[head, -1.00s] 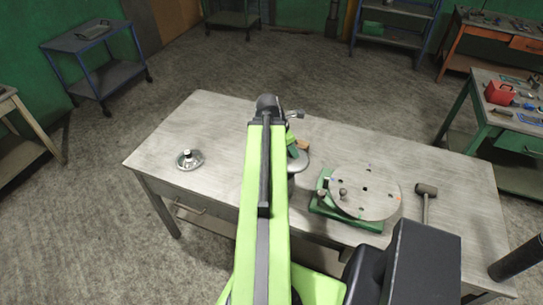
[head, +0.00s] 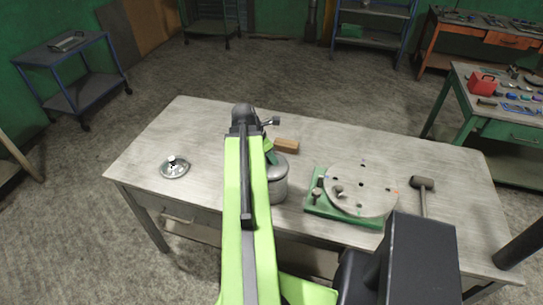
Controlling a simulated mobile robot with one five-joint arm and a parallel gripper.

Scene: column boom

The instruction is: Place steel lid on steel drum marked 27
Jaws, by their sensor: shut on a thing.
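A grey steel drum (head: 278,184) stands on the workbench near its middle, its left side hidden behind my arm. I cannot read any number on it. My gripper (head: 270,155) is over the drum's top, mostly hidden by my arm; its green part shows. It is shut on a grey round lid (head: 281,162), of which only the right edge shows, at the drum's top. I cannot tell whether lid and drum touch. Another shiny lid with a knob (head: 174,168) lies on the bench at the left.
The workbench (head: 205,135) is bare between the left lid and my arm. A wooden block (head: 287,146) lies behind the drum. A round plate on a green base (head: 361,190) stands to the right, with a mallet (head: 423,188) beyond it.

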